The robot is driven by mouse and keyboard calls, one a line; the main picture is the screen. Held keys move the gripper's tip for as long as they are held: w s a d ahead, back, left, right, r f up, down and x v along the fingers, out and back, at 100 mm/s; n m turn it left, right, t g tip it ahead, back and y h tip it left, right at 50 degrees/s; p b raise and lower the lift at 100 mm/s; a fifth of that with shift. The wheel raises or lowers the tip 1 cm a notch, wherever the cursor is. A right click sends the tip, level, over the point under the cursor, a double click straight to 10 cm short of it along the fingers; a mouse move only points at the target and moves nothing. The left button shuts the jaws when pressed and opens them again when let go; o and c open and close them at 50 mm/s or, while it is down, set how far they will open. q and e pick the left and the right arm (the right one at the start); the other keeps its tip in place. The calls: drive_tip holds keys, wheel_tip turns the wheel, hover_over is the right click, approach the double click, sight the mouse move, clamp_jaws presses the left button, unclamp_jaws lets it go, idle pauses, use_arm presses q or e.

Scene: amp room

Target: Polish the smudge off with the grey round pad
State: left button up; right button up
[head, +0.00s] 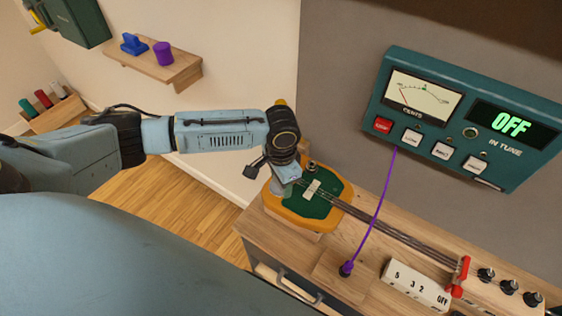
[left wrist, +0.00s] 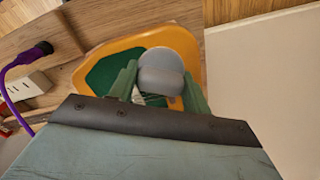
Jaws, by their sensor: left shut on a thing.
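The grey round pad (left wrist: 160,62) is held between the fingers of my left gripper (head: 285,182), which also shows in the left wrist view (left wrist: 157,88). The pad is over the orange instrument body (head: 289,216) with its green plate (head: 318,206); it also shows in the left wrist view (left wrist: 112,50). Whether the pad touches the surface is unclear. I cannot make out a smudge; the pad and gripper cover part of the body. My right gripper is not in view.
The instrument's neck (head: 400,240) runs right along the wooden bench. A purple cable (head: 376,215) hangs from the teal tuner (head: 460,120), which reads OFF, to a plug (head: 346,268). A white numbered block (head: 415,287) and a red clamp (head: 460,275) stand at the right.

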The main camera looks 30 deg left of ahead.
use_arm(q)
drive_tip(key=shift+s+r+p, duration=0.1)
drive_tip(key=shift+r+p, duration=1.6)
drive_tip(key=shift+p, duration=0.15)
drive_tip(key=shift+r+p, duration=0.45)
drive_tip(key=shift+r, duration=0.65)
